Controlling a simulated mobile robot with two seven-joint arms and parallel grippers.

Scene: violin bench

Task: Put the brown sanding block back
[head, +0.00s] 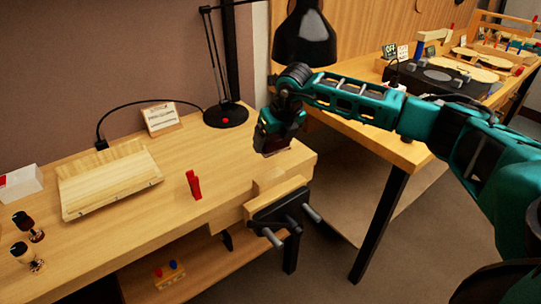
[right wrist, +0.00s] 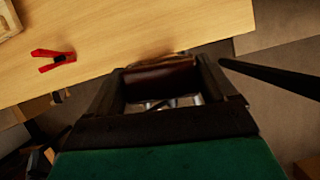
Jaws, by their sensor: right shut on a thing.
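My right gripper (head: 274,148) hangs over the right end of the near bench, above and behind the vise. In the right wrist view (right wrist: 160,68) its two fingers are shut on a dark brown block (right wrist: 160,82), which I take to be the brown sanding block. The block spans the gap between the fingers, partly in shadow. In the head view only a thin brown edge of it shows under the gripper. It appears to be held above the bench top, though the exact height is hard to tell. My left gripper is not in view.
The bench between board and gripper is mostly clear.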

